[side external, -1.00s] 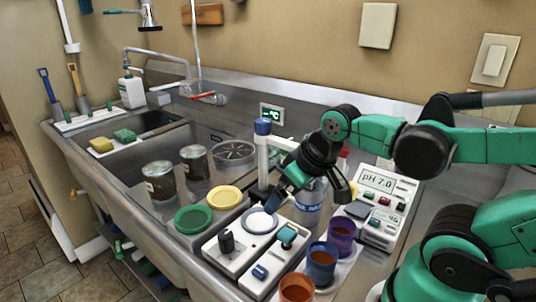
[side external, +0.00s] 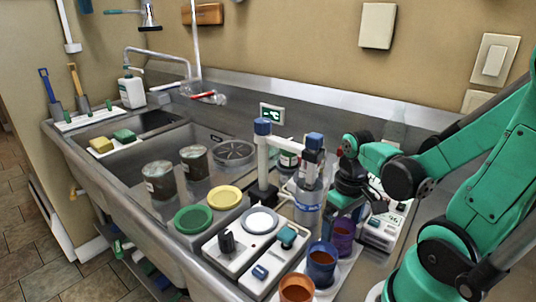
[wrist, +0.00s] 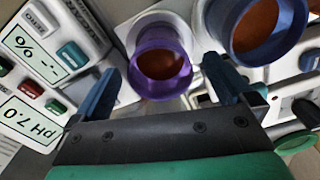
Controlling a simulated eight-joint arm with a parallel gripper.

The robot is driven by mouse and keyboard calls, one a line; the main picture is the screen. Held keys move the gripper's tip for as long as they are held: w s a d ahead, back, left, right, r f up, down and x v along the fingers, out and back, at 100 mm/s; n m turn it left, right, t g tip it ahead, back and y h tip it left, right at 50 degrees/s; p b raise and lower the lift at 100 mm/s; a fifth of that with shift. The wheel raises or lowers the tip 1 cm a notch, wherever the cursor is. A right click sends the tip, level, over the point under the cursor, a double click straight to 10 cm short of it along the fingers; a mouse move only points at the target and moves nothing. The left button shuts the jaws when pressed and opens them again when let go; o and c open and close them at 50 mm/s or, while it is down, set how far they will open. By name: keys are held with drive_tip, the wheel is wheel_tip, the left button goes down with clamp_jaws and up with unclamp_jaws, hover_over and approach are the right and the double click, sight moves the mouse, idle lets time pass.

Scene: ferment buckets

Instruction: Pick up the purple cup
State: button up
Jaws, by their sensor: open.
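The purple cup (side external: 342,240) stands upright on the white tray at the right, behind the blue cup (side external: 321,270). In the wrist view the purple cup (wrist: 161,91) shows from above with brown-orange liquid inside. My gripper (side external: 346,204) is right above the purple cup in the side view and partly hides it. In the wrist view my gripper (wrist: 161,66) is open, with one blue finger on each side of the purple cup. I cannot tell whether either finger touches it. The right finger is close to the blue cup (wrist: 224,28).
An orange cup (side external: 297,291) stands in front of the blue cup. The pH meter (side external: 378,234) is right of the purple cup, and a clear bottle (side external: 307,213) with a blue label stands to its left. Free room around the purple cup is narrow.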

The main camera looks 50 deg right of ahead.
drive_tip(key=shift+f, duration=0.45)
drive_tip(key=c, duration=1.4)
drive_tip(key=shift+r, duration=0.15)
